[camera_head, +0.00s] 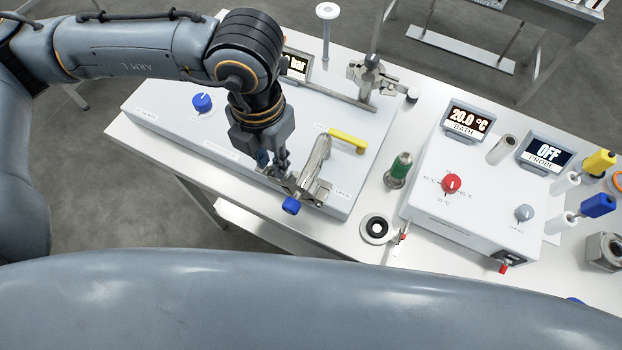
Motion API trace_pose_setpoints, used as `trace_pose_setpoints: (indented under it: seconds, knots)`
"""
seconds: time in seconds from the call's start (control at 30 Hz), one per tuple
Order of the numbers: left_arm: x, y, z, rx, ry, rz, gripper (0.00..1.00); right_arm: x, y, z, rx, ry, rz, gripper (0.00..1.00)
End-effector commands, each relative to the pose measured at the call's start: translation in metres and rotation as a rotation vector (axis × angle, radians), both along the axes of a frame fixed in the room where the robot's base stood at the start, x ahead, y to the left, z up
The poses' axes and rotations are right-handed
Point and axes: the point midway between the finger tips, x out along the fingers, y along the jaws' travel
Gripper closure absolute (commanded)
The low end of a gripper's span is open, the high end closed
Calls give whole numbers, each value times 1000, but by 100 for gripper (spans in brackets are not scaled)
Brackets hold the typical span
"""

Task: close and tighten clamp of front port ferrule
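A metal clamp (313,193) sits at the near end of a steel tube (316,158), at the front edge of the white panel box. A blue knob (291,205) sticks out from the clamp toward the front. The ferrule is too small and covered to make out, and I cannot tell whether the clamp is closed. My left gripper (278,172) points down just left of the tube, with its fingertips close to the clamp. Whether they touch it, and how far apart they are, I cannot tell. My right gripper is not in view.
The white panel box (170,122) carries a blue dial (202,102) and a yellow handle (347,140). Another metal fitting (373,78) stands behind. To the right are a green-capped piece (399,168), a round black-and-white part (377,229) and a bath control box (470,195).

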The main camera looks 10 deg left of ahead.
Motion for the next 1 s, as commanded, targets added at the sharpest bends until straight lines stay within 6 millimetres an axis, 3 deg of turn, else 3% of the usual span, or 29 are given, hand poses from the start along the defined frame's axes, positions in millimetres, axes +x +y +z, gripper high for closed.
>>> trace_pose_setpoints:
  seconds: [0.03, 0.1, 0.13, 0.37, 0.7, 1.0]
  knots:
    - [0, 0, 0, 0, 0, 0, 83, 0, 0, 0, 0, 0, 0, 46]
    - [0, 0, 0, 0, 0, 0, 98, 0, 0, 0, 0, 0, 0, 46]
    - [0, 0, 0, 0, 0, 0, 100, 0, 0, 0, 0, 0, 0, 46]
    - [0, 0, 0, 0, 0, -1, 100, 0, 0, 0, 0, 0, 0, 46]
    - [0, 0, -2, 0, -1, -175, 100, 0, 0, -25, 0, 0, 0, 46]
    - [0, 0, 0, 1, 0, -195, 100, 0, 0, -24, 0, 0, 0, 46]
